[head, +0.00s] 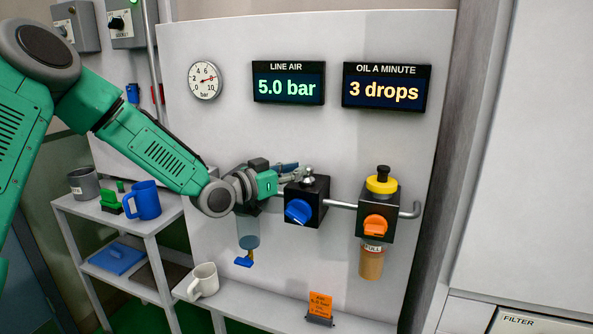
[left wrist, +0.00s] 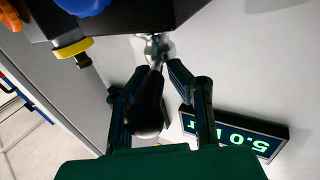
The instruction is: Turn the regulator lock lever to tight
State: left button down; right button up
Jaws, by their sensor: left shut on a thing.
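The regulator is a black block (head: 318,192) with a blue knob (head: 298,211) on its front, on the pale panel. The lock lever's silver pivot (head: 309,174) stands on top of it. In the left wrist view the lever's dark handle (left wrist: 148,108) runs from the metal pivot (left wrist: 157,48) toward me, between the fingers. My left gripper (head: 290,172) reaches in from the left and is shut on the lever; its fingers (left wrist: 155,80) flank the handle. In the head view the gripper hides most of the handle. My right gripper is not in view.
A pressure gauge (head: 205,80), a LINE AIR display (head: 289,83) reading 5.0 bar and an oil display (head: 386,88) reading 3 drops are above. A blue mug (head: 146,200) stands left.

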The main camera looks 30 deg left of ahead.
pick_arm(q)
jog(key=shift+s+a+f, duration=0.1)
jog(key=shift+f, duration=0.35)
jog(key=c, duration=1.5)
grip_release()
jog(key=shift+c, duration=0.2)
jog(key=shift+a, duration=0.2)
jog(key=shift+s+a, duration=0.1)
jog(key=shift+a, duration=0.05)
jog(key=shift+s+r+p, duration=0.15)
jog(key=shift+s+p, duration=0.2)
jog(key=shift+s, duration=0.35)
jog(key=shift+s+r+p, duration=0.1)
jog(key=shift+s+p, duration=0.25)
jog(key=shift+s, duration=0.3)
jog(key=d+p+v, duration=0.1)
jog(key=p+v, duration=0.5)
jog(key=v, duration=0.7)
jog(key=shift+s+p, duration=0.2)
jog(key=shift+p, duration=0.2)
jog(key=shift+d+f, duration=0.1)
jog(key=shift+d, duration=0.05)
